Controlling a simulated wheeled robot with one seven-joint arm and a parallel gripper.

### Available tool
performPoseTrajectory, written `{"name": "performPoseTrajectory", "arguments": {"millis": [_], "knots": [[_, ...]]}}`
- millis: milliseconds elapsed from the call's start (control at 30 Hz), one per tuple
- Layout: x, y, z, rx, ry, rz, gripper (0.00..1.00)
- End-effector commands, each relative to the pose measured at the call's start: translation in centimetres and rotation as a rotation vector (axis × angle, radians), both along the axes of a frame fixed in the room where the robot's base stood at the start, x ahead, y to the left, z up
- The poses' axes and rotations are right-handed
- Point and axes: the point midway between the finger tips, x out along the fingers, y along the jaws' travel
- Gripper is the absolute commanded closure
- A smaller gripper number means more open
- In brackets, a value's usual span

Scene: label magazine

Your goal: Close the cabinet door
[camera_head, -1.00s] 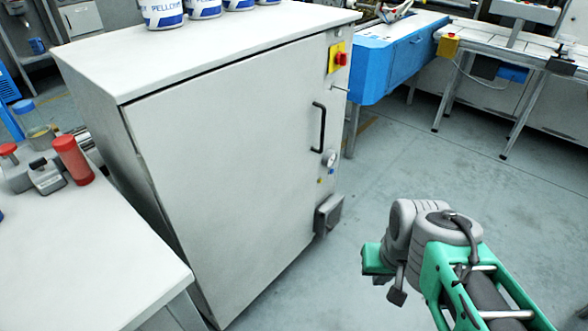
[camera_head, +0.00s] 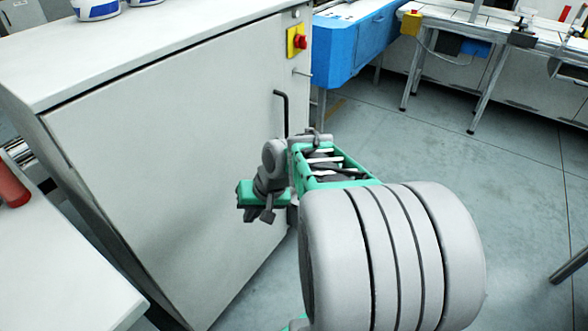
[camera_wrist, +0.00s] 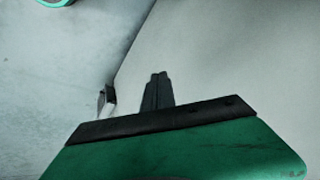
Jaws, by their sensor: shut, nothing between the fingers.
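The cabinet door (camera_head: 170,150) is a large pale grey panel on the cabinet in the head view, with a black bar handle (camera_head: 284,112) near its right edge. It looks nearly flush with the cabinet front; I cannot tell whether a small gap remains. A dark line runs under the white top. My gripper (camera_head: 267,214) is in front of the door's lower right part, below the handle; contact cannot be told. In the wrist view its dark fingers (camera_wrist: 157,90) are together and empty, with the pale door panel (camera_wrist: 235,55) beyond them. My arm hides the door's lower right edge.
A yellow and red switch (camera_head: 296,41) is at the cabinet's upper right. A white worktop (camera_head: 60,265) stands close at the left, with a red cylinder (camera_head: 12,186) on it. A blue machine (camera_head: 352,48) stands behind. Open floor (camera_head: 450,140) lies to the right.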

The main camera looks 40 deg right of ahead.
Motion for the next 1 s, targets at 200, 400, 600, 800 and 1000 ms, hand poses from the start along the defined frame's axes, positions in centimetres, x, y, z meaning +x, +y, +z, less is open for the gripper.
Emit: {"name": "performPoseTrajectory", "arguments": {"millis": [200,400,600,800,1000], "knots": [[2.1,-14.0,-3.1,0.419,-0.260,-0.459,1.00],[-2.2,-23.7,-1.9,0.691,-0.533,-0.738,1.00],[-3.4,-25.6,-1.3,0.756,-0.611,-0.793,1.00],[-0.1,-25.0,-2.4,0.755,-0.606,-0.787,1.00],[4.1,-24.4,-3.7,0.752,-0.608,-0.786,1.00]]}}
